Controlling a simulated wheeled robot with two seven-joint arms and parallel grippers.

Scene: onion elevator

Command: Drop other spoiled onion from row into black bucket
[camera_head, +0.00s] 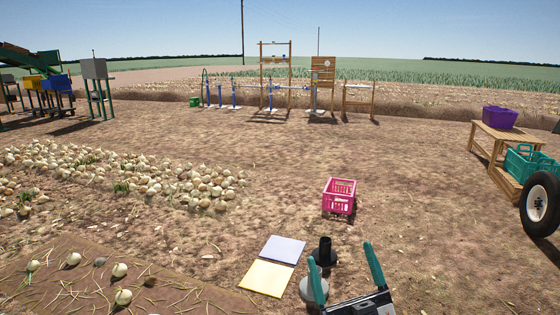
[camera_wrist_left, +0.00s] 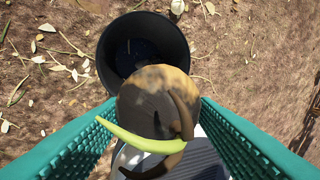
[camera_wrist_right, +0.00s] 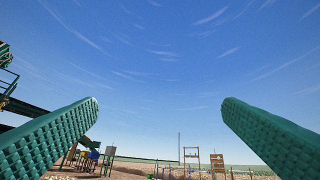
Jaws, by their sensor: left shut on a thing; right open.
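In the left wrist view my left gripper (camera_wrist_left: 155,106) is shut on a spoiled onion (camera_wrist_left: 150,92), brown with dark patches and a yellow-green leaf across it. The black bucket (camera_wrist_left: 104,50) stands on the soil just beyond the onion, its round mouth facing the camera. The onion overlaps the near part of the bucket rim. I cannot tell how high above it the onion is. My left gripper does not show in the head view. My right gripper (camera_head: 344,256) is open and empty at the bottom of the head view; its fingers also frame open sky in the right wrist view (camera_wrist_right: 160,108).
Several onions lie on a brown sheet (camera_head: 185,300) at lower left. A yellow panel (camera_head: 266,278) and a lilac panel (camera_head: 283,249) lie near the middle. A pink crate (camera_head: 339,196) stands beyond. A wooden bench (camera_head: 508,133) and a wheel (camera_head: 540,204) are at right.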

